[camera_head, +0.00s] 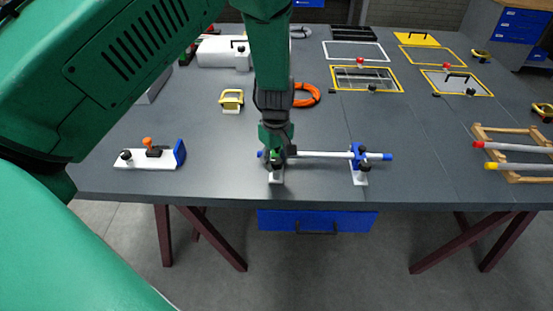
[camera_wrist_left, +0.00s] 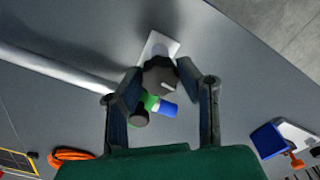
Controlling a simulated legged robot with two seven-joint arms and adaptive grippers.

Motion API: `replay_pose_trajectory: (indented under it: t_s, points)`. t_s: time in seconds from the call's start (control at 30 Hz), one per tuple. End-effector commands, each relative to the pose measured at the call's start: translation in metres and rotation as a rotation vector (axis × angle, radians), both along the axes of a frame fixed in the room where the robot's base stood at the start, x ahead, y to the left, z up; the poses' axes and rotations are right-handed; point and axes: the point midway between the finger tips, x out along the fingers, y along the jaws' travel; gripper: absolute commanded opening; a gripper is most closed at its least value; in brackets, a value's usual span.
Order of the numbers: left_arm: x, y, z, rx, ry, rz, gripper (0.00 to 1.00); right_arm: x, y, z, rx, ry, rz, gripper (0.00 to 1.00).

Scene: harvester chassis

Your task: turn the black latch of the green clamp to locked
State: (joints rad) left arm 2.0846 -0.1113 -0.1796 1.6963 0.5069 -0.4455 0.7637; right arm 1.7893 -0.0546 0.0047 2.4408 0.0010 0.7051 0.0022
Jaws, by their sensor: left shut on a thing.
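The green clamp (camera_head: 274,155) sits on the left stand, around the left end of a white rod (camera_head: 320,154) with blue tips. My left gripper (camera_head: 277,148) comes down over this clamp from above and hides most of it in the head view. In the left wrist view, the green clamp (camera_wrist_left: 150,103) shows between the fingers. My left gripper (camera_wrist_left: 160,74) is shut on the dark rounded black latch (camera_wrist_left: 158,78), one finger on each side. A pale mark shows on the latch; its exact angle is hard to judge. My right gripper is not in view.
A blue clamp (camera_head: 358,155) holds the rod's right part on a second stand. A white block with an orange lever (camera_head: 149,148) lies left. An orange ring (camera_head: 308,95) and yellow-handled piece (camera_head: 231,100) lie behind. A wooden rack (camera_head: 500,145) stands right. The table's front edge is close.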

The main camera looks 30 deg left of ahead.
Motion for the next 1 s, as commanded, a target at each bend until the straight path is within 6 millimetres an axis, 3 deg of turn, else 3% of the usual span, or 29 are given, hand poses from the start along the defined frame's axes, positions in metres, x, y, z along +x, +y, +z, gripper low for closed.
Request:
replay_pose_trajectory:
  t_s: [1.0]
  points:
    - [0.002, 0.0, 0.002, -0.001, -0.006, -0.935, 0.02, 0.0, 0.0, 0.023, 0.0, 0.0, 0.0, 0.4]
